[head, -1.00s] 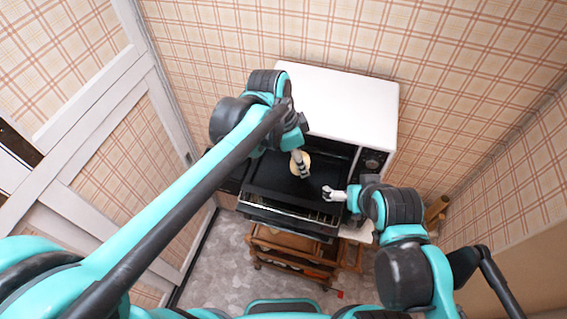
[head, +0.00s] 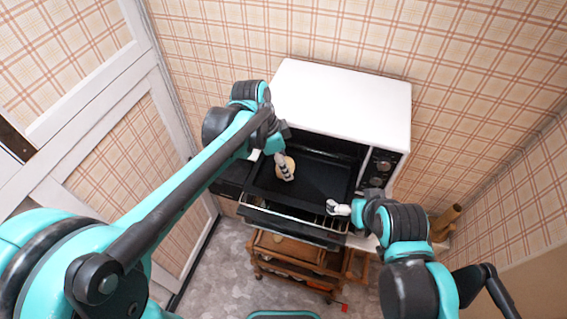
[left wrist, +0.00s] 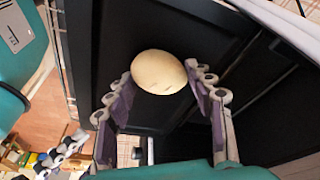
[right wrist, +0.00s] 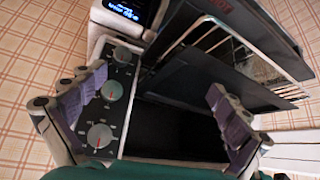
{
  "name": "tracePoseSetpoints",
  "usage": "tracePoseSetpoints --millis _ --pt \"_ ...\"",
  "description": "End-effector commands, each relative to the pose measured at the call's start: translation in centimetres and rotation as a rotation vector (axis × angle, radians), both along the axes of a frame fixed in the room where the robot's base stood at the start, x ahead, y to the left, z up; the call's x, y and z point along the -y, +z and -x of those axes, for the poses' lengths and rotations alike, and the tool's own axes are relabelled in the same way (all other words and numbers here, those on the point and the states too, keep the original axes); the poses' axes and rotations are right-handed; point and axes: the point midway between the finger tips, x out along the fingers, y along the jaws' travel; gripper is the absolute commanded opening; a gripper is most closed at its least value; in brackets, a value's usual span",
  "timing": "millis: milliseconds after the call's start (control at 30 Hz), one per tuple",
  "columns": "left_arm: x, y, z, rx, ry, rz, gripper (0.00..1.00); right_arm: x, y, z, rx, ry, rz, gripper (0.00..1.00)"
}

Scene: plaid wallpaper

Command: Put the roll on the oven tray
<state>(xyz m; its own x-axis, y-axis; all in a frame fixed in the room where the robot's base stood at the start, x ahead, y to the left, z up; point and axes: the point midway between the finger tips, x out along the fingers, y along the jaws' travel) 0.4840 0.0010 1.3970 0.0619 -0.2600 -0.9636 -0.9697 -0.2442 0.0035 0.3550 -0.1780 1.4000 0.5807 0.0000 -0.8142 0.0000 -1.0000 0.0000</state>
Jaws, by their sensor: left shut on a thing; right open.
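The roll (head: 279,163) is pale and round. My left gripper (head: 284,170) is shut on it over the left part of the black oven tray (head: 325,178). The left wrist view shows the roll (left wrist: 158,72) between both fingertips, with dark tray surface behind it. I cannot tell how high it is above the tray. The tray sits at the front opening of the white oven (head: 345,95). My right gripper (head: 333,208) is open and empty near the tray's front right. In the right wrist view its fingers (right wrist: 150,100) are spread, with oven knobs beyond.
The oven's control panel (head: 379,172) with knobs is right of the opening. The lowered oven door (head: 285,228) and a wire rack (right wrist: 215,35) are at the front. A wooden trolley (head: 300,275) stands below. A brown wooden object (head: 445,222) is at the right.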

Motion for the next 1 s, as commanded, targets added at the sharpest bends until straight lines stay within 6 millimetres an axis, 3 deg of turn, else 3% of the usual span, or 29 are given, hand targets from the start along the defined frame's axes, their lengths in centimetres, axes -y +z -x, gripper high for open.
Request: tracePoseSetpoints --millis 100,133,200,633,767,1000 --pt "0.0 -0.4 0.0 0.0 0.0 0.0 0.25 0.0 -0.4 0.0 0.0 0.0 0.0 1.0" --pt "0.0 -0.4 0.0 0.0 0.0 0.0 0.56 0.0 -0.4 0.0 0.0 0.0 0.0 1.0" --pt "0.0 -0.3 0.0 0.0 0.0 0.0 0.74 0.0 -0.3 0.0 0.0 0.0 0.0 1.0" --pt "-0.1 0.5 0.0 0.0 0.001 0.0 0.74 0.0 0.0 0.0 0.0 0.0 0.0 1.0" --pt "-0.7 2.5 0.2 -0.001 0.002 0.0 0.74 0.0 -0.3 0.0 0.0 0.0 0.0 1.0" --pt "-2.1 7.7 0.5 -0.001 0.002 0.0 0.74 0.0 -0.8 0.0 0.0 0.0 0.0 1.0"
